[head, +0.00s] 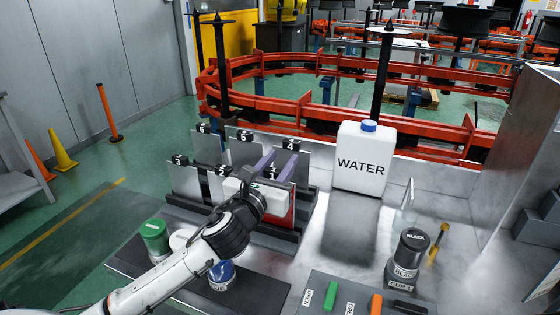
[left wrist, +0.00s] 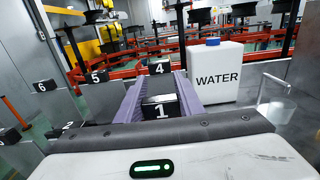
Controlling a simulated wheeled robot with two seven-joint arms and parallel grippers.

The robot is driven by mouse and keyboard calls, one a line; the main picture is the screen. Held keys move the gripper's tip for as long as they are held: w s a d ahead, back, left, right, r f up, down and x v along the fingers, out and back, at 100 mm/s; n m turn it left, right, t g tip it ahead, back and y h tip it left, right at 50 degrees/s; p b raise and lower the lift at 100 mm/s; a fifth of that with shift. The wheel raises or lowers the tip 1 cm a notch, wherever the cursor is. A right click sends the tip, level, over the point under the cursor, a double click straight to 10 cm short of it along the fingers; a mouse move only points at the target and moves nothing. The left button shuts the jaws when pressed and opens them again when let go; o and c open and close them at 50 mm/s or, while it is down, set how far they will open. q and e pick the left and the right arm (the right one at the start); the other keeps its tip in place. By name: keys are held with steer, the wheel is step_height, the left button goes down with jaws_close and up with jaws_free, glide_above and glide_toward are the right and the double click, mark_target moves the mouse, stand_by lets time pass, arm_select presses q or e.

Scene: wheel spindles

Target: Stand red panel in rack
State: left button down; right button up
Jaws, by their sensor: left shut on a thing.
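The red panel (head: 292,208) shows as a red strip at the front right of the rack (head: 272,240), near the label 1. Most of it is hidden behind my left gripper and the grey panel area. My left gripper (head: 277,166) is at this spot, with its purple fingers on either side of the label 1 block, and it is shut on the red panel. In the left wrist view the fingers (left wrist: 163,98) flank the block marked 1 (left wrist: 161,108); the red panel is hidden there. I cannot tell whether the panel's lower edge is fully seated. My right gripper is not in view.
Grey panels (head: 186,181) stand at other numbered rack places. A white WATER jug (head: 361,165) stands right of the rack. Green (head: 154,236) and blue (head: 221,272) cans are near my left arm.

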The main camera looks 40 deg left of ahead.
arm_select(q)
steer(key=shift+f+b, duration=0.6)
steer(key=shift+f, duration=0.55)
steer(key=c, duration=1.1)
jaws_free()
steer(key=b+v, duration=0.1)
steer(key=v, duration=0.9)
steer(key=shift+s+d, duration=0.1)
steer(key=shift+s, duration=0.05)
